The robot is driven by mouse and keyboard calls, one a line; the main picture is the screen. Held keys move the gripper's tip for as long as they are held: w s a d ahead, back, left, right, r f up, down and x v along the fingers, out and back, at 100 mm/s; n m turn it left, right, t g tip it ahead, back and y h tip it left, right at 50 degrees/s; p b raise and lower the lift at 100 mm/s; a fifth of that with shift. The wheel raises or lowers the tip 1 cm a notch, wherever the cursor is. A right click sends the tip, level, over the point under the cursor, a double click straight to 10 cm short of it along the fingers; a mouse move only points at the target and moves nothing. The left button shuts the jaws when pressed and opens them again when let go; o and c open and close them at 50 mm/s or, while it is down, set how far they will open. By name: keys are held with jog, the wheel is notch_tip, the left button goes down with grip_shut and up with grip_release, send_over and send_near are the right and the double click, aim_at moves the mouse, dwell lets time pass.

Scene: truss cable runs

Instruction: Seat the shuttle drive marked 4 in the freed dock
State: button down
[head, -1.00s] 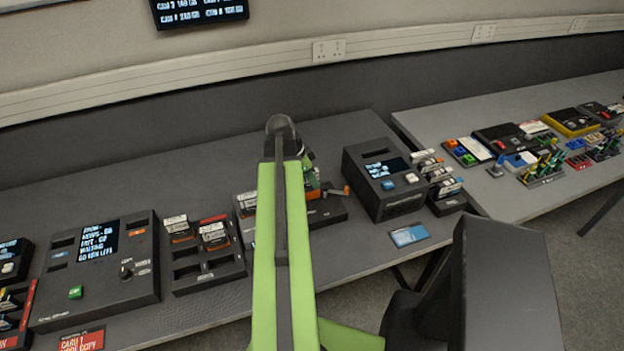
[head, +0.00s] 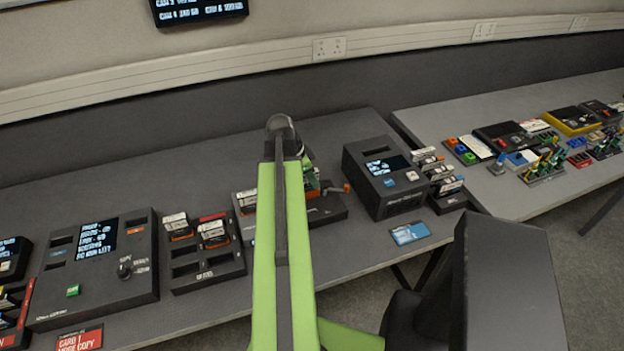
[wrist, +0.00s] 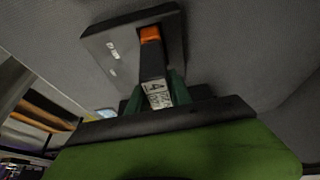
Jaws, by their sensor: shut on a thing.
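The shuttle drive marked 4 (wrist: 155,68) is dark, with an orange end and a white label showing a 4. It sits between the green fingers of my gripper (wrist: 157,100), which is shut on it in the wrist view. The drive's orange end lies in front of a dark grey block (wrist: 110,50) with small white lettering. I cannot tell whether it is in contact with the block.
A dark rack (head: 207,268) with orange-ended drives stands left of my arm. A console with a screen (head: 90,275) is farther left. A box with a screen (head: 385,180) and a rack of drives (head: 447,200) stand to the right. A blue card (head: 410,233) lies at the front edge.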

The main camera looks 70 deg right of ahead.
jog(key=shift+f+b, duration=1.1)
jog(key=shift+f, duration=0.05)
dwell(0.5)
jog(key=c, duration=1.1)
grip_release()
jog(key=shift+o, duration=0.2)
jog(key=o, duration=0.3)
jog(key=shift+r, duration=0.1)
notch_tip(320, 180, up, 8)
jog(key=p, duration=0.7)
jog(key=shift+f+p, duration=0.2)
jog(key=shift+p, duration=0.2)
jog(key=shift+f, duration=0.1)
